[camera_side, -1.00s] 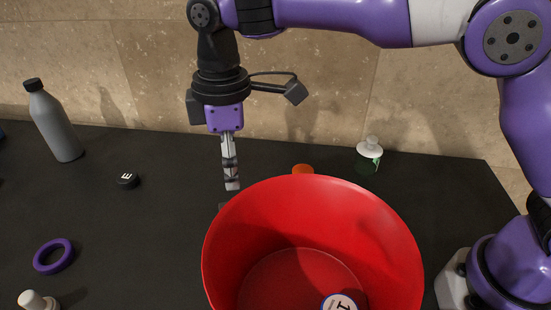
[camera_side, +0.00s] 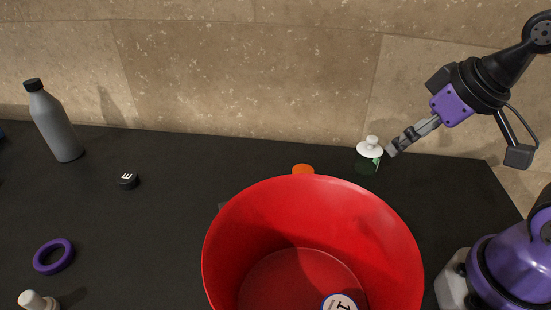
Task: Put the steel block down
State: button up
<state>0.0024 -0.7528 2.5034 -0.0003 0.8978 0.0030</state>
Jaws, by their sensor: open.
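My gripper (camera_side: 392,150) is at the upper right, tilted down to the left, beside the white-topped green bottle. It is open, and I see nothing held in it.
The large red bin (camera_side: 225,250) stands front centre, with a numbered round piece (camera_side: 338,302) inside. An orange piece (camera_side: 303,169) and the green bottle (camera_side: 368,152) are behind it. A grey bottle (camera_side: 55,125), black puck (camera_side: 127,181) and purple ring (camera_side: 53,257) stand left.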

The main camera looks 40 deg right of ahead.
jog(key=w+a+f+m+g+y, duration=0.1)
jog(key=w+a+f+m+y, duration=0.3)
jog(key=a, duration=0.4)
jog(key=w+a+f+m+g+y, duration=0.1)
jog(key=w+a+f+m+y, duration=0.3)
jog(key=a+m, duration=0.4)
jog(key=w+a+f+m+g+y, duration=0.1)
jog(key=w+a+f+m+y, duration=0.3)
jog(key=w+a+f+m, duration=0.2)
jog(key=shift+w+a+f+m, duration=0.15)
jog(key=shift+w+a+m, duration=0.1)
jog(key=shift+a+m, duration=0.45)
jog(key=shift+w+a+f+m, duration=0.15)
jog(key=shift+a+m, duration=0.25)
jog(key=shift+a, duration=0.45)
grip_shut()
jog(key=shift+r, duration=0.1)
